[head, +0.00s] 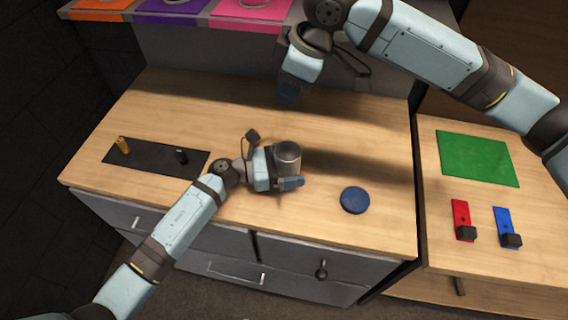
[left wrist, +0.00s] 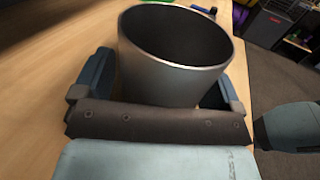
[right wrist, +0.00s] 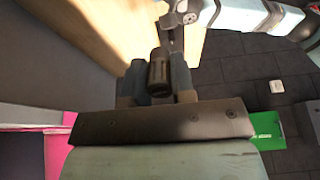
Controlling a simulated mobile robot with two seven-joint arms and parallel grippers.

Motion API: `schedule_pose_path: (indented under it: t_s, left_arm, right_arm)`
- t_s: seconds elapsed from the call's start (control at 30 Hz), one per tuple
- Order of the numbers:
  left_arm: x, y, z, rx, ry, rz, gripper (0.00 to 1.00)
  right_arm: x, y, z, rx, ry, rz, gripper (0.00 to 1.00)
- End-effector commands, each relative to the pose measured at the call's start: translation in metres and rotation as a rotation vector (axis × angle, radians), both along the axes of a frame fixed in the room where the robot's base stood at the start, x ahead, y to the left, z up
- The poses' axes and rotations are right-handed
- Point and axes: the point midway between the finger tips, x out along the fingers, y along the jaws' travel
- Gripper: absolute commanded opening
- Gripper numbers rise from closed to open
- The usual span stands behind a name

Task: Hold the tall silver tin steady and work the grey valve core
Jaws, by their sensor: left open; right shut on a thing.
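The tall silver tin (head: 288,155) stands upright and open-topped on the wooden counter; its dark inside shows in the left wrist view (left wrist: 175,85). My left gripper (head: 284,168) is open, with one finger on each side of the tin. My right gripper (head: 290,92) is raised above the back of the counter, away from the tin. In the right wrist view it is shut on a small dark grey ribbed cylinder, the grey valve core (right wrist: 159,72). The core is hidden in the head view.
A black mat (head: 145,157) at left bears a brass piece (head: 123,145) and a black piece (head: 181,156). A round blue disc (head: 355,200) lies right of the tin. A green mat (head: 477,158), red block (head: 463,220) and blue block (head: 508,227) occupy the right table.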

Motion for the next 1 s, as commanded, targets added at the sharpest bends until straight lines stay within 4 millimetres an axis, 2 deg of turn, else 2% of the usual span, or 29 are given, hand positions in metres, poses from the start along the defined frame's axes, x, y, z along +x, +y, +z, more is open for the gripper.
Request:
schedule_pose_path:
  t_s: [0.17,0.4,0.57,0.67,1.0]
  left_arm:
    - [0.000,0.000,0.000,0.000,0.000,0.000,0.88]
    - [0.000,0.000,0.000,0.000,0.000,0.000,0.34]
    - [0.000,0.001,0.000,0.000,0.000,0.000,0.34]
    - [0.000,0.001,0.000,0.000,0.000,0.000,0.34]
    - [0.000,0.001,0.000,0.000,0.000,0.001,0.34]
  right_arm:
    - [0.000,0.000,0.000,0.000,0.000,0.000,0.00]
    - [0.000,0.000,0.000,0.000,0.000,0.000,0.00]
    - [0.000,-0.001,-0.002,-0.003,0.001,0.019,0.00]
    - [0.001,-0.003,-0.007,-0.013,0.002,0.097,0.00]
    - [0.003,-0.016,-0.038,-0.023,0.006,0.589,0.00]
